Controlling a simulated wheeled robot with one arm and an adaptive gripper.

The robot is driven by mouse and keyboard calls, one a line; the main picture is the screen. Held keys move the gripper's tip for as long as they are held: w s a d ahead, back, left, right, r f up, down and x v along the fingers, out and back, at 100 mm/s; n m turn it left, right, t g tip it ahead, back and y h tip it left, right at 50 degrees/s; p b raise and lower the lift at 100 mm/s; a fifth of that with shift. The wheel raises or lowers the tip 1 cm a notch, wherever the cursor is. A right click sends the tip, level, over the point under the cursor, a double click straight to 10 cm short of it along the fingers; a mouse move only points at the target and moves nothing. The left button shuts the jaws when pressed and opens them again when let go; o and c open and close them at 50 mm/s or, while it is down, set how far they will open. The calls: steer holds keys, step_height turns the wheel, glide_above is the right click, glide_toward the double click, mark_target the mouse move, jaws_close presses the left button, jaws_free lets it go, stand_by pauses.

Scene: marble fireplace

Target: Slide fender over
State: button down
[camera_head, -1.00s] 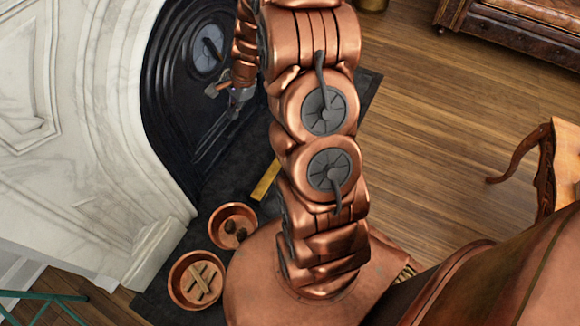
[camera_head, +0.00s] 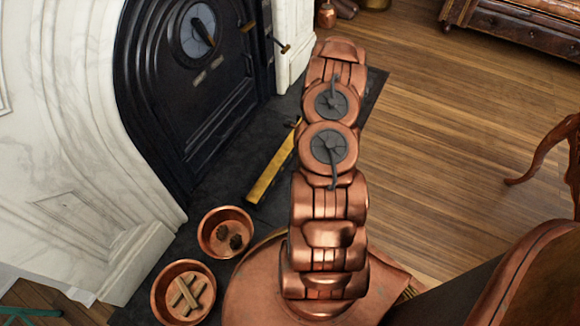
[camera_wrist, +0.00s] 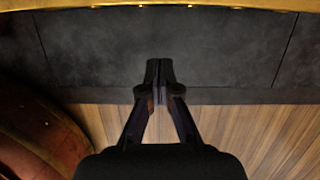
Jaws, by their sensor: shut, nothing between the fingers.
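The fender (camera_head: 272,168) is a low brass-coloured bar on the dark hearth slab, in front of the black fireplace. My arm hides its far part in the head view. A golden curved edge, seemingly the fender, runs across the top of the wrist view (camera_wrist: 160,5). My gripper (camera_wrist: 159,72) is shut and empty. It points down over the slab's edge beside the wooden floor, and a strip of slab shows between its tips and the golden edge. My arm hides the gripper in the head view.
A copper bowl with dark lumps (camera_head: 226,232) and one with sticks (camera_head: 184,292) stand at the slab's near end. The black fireplace front (camera_head: 190,85) sits in white marble (camera_head: 70,110). Bare wooden floor (camera_head: 420,130) lies to the right.

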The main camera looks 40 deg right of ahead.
mark_target(279, 159)
steer(key=b+x, duration=0.1)
steer(key=x, duration=0.2)
steer(key=b+x, duration=0.1)
steer(key=x, duration=0.3)
steer(key=s+d+b+x, duration=0.1)
steer(key=b+x, duration=0.1)
steer(key=x, duration=0.2)
steer(key=shift+s+f, duration=0.15)
steer(key=shift+f, duration=0.05)
steer(key=shift+w+a+f+b, duration=0.1)
steer(key=shift+w+b, duration=0.1)
steer(key=shift+w, duration=0.2)
steer(key=shift+w+a+f+b, duration=0.1)
steer(key=shift+w+b, duration=0.05)
steer(key=shift+w, duration=0.2)
steer(key=shift+w+a+r+b, duration=0.1)
steer(key=shift+w+a+b, duration=0.15)
steer(key=shift+w, duration=0.4)
steer(key=shift+w+a+b, duration=0.2)
steer(key=shift+w+b, duration=0.05)
steer(key=shift+w, duration=0.35)
